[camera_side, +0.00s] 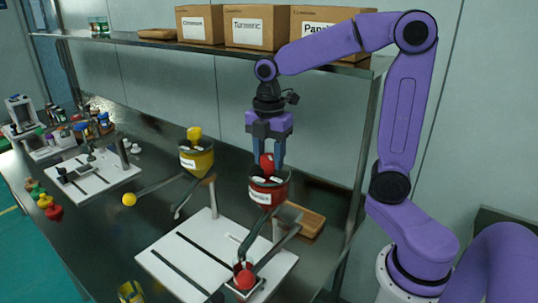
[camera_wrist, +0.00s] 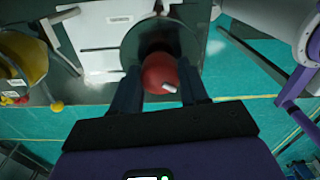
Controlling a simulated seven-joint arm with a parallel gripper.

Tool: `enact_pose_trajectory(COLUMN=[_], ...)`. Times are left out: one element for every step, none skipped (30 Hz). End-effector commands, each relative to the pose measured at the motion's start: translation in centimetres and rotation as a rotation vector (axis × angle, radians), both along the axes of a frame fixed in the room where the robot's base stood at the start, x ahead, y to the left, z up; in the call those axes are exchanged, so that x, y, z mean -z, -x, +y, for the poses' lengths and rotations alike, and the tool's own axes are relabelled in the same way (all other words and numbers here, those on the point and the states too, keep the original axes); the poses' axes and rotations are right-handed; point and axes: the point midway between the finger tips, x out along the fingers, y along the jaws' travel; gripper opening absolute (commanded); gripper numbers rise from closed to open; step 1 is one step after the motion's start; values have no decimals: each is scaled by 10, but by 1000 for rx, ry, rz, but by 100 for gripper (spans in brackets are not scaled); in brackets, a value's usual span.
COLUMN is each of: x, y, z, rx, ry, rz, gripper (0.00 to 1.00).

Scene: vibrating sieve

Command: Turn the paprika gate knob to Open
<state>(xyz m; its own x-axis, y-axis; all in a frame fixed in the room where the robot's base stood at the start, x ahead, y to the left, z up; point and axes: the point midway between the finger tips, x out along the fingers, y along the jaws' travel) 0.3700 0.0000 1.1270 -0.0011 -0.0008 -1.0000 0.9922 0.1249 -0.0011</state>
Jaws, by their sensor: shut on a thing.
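The red hopper (camera_side: 269,187) stands on the right with a white label, too small to read surely. A red knob (camera_side: 267,163) sits at its top. My gripper (camera_side: 268,160) points straight down with its two fingers on either side of this knob, shut on it. In the wrist view, the knob (camera_wrist: 160,73) is a red ball with a small white mark, between my fingers (camera_wrist: 160,85). The hopper's dark round rim (camera_wrist: 128,52) shows behind it. I cannot read any Open mark or the gate's state.
A yellow hopper (camera_side: 196,160) with a yellow knob stands to the left. A shelf with boxes, one marked Turmeric (camera_side: 247,27), runs behind my arm. A wooden block (camera_side: 305,222) lies right.

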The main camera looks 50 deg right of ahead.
Motion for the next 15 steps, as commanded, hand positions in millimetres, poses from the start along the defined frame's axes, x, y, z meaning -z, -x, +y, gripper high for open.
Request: enact_pose_trajectory(x=[-1, -1, -1, -1, -1, -1, -1, -1, -1, -1, -1, -1, -1, -1, -1], y=[0, 0, 0, 0, 0, 0, 0, 0, 0, 0, 0, 0, 0, 0, 0], z=[0, 0, 1, 0, 0, 0, 0, 0, 0, 0, 0, 0, 0, 0, 0], rx=[-42, -71, -110, -138, -166, -203, -231, -258, -294, -321, -346, -379, -403, -427, -456], ry=[-1, -1, -1, -2, -2, -2, -2, -2, -2, -2, -2, -2, -2, -2, -2], rz=[-3, -3, -3, -4, -4, -4, -4, -4, -4, -4, -4, -4, -4, -4, -3], gripper=[14, 14, 14, 14, 14, 14, 14, 14, 14, 14, 14, 14, 14, 14, 14])
